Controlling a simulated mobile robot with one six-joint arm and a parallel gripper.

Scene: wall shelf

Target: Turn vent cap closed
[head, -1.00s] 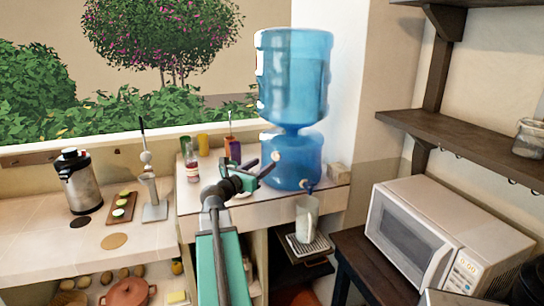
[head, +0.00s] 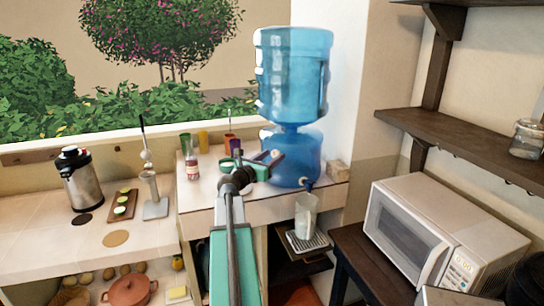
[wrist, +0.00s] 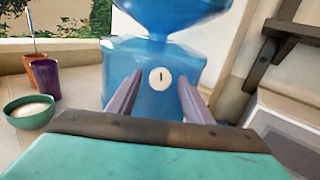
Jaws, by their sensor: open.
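The vent cap (wrist: 159,80) is a small round cream disc with a short dark upright mark, on the front of the lower blue tank (wrist: 112,65). In the head view the cap (head: 276,154) shows just past my fingertips. My gripper (wrist: 161,88) is open, with one finger on each side of the cap in the wrist view. Whether the fingers touch it I cannot tell. In the head view my gripper (head: 264,165) is in front of the tank (head: 300,160).
A green bowl (wrist: 30,122), a purple cup (wrist: 46,82) and an orange cup (wrist: 31,68) stand left of the tank. A tap (head: 308,184) with a clear jug (head: 305,215) is below right. A microwave (head: 440,235) stands at the right.

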